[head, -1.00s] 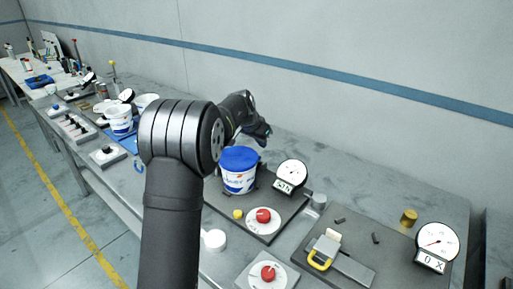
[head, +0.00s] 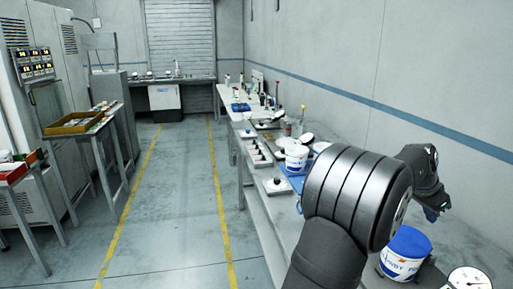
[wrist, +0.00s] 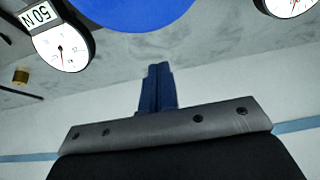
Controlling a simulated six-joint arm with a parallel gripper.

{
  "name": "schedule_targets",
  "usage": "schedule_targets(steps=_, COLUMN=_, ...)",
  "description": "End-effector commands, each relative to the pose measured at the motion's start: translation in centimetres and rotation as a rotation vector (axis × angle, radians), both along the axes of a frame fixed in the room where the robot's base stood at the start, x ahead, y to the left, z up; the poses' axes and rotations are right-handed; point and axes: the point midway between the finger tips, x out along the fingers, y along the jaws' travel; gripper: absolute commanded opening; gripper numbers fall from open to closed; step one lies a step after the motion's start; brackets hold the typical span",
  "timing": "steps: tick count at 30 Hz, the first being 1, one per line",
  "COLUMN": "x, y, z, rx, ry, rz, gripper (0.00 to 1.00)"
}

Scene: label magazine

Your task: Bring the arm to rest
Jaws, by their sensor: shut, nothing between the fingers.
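My gripper (head: 431,214) hangs above the bench, just beyond and to the right of a white tub with a blue lid (head: 408,241). In the wrist view its blue fingers (wrist: 158,85) are together with nothing between them. The blue lid (wrist: 135,10) shows at the top of that view, apart from the fingertips. My arm hides part of the bench and the tub's left side in the head view.
A dial gauge marked 50 N (wrist: 62,48) is near the lid; another gauge (wrist: 290,4) shows at the top right. A white tub (head: 297,158) stands farther along the bench. The wall (head: 330,55) runs along the right. The floor aisle (head: 185,200) is clear.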

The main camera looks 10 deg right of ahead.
Motion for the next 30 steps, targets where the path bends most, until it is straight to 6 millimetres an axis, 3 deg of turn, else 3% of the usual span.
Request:
schedule_targets(steps=8, x=-0.1, y=-1.4, z=-1.7, rx=0.002, ry=0.001, rz=-0.002, gripper=0.00)
schedule_targets(steps=20, x=-0.1, y=-6.2, z=-7.2, rx=0.002, ry=0.000, rz=-0.001, gripper=0.00)
schedule_targets(steps=21, x=0.0, y=-6.0, z=-8.1, rx=0.003, ry=0.002, rz=0.000, gripper=0.00)
schedule_targets(steps=30, x=0.0, y=-3.1, z=-8.9, rx=0.000, ry=0.000, rz=0.001, gripper=0.00)
